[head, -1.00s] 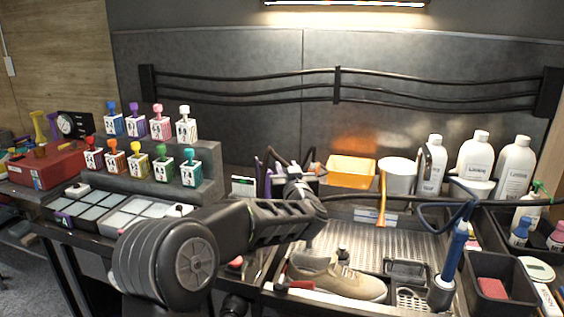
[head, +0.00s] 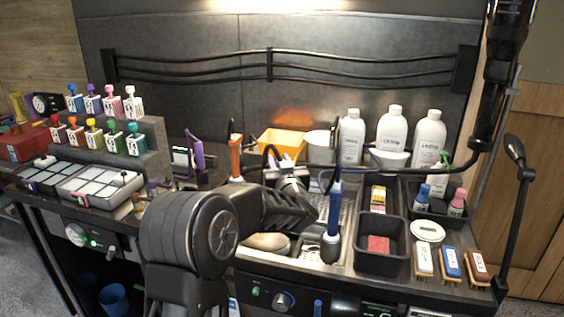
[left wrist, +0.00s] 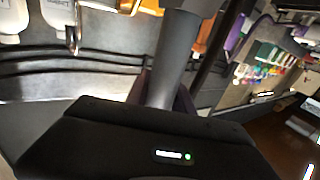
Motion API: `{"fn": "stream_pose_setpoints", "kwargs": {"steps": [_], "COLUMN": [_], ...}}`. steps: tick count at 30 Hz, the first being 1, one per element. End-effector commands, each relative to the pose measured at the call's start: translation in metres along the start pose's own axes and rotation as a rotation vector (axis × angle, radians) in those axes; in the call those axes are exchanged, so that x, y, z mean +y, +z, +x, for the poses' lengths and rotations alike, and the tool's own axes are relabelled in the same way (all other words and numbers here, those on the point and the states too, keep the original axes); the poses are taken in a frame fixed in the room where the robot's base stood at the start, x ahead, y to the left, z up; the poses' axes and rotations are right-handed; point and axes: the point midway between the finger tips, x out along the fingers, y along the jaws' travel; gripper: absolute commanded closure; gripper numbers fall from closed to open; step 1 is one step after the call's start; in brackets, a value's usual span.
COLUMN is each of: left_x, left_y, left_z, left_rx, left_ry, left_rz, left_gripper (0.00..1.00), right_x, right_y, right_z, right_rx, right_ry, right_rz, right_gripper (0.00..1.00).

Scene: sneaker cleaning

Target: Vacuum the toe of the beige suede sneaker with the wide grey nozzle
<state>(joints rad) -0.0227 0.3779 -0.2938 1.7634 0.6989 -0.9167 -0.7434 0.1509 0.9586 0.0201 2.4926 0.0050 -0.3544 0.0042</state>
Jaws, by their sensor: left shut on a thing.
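The beige suede sneaker (head: 267,242) lies in the metal tray at the sink in the head view. My left arm hides most of it, and I cannot see which end shows. My left gripper (head: 300,188) is above and to the right of the sneaker's visible part. It is shut on a grey tube-like piece, which looks like the wide grey nozzle (left wrist: 175,60) in the left wrist view. The nozzle's mouth is hidden, so I cannot tell whether it touches the sneaker. My right gripper is not in view.
A blue-handled tool (head: 334,208) stands upright close to the right of my left gripper. Beyond it are a black bin (head: 381,262) with a red sponge and several brushes. White bottles (head: 392,135) and an orange tub (head: 281,143) stand behind. Stamp-like bottles stand at left.

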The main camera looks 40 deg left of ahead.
Motion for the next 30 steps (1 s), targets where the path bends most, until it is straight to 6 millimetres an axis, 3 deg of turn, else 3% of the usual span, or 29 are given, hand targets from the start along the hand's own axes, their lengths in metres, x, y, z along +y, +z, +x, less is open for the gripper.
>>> {"fn": "stream_pose_setpoints", "kwargs": {"steps": [11, 30], "left_x": [0.001, 0.001], "left_y": [0.008, 0.08], "left_z": [0.0, 0.0], "left_rx": [0.001, 0.001], "left_ry": [0.001, 0.001], "left_rz": [0.0, -0.001], "left_gripper": [1.0, 1.0], "right_x": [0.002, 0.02], "right_y": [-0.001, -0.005], "right_z": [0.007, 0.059], "right_rx": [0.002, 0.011], "right_ry": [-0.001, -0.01], "right_rz": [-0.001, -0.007], "right_gripper": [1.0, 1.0]}}
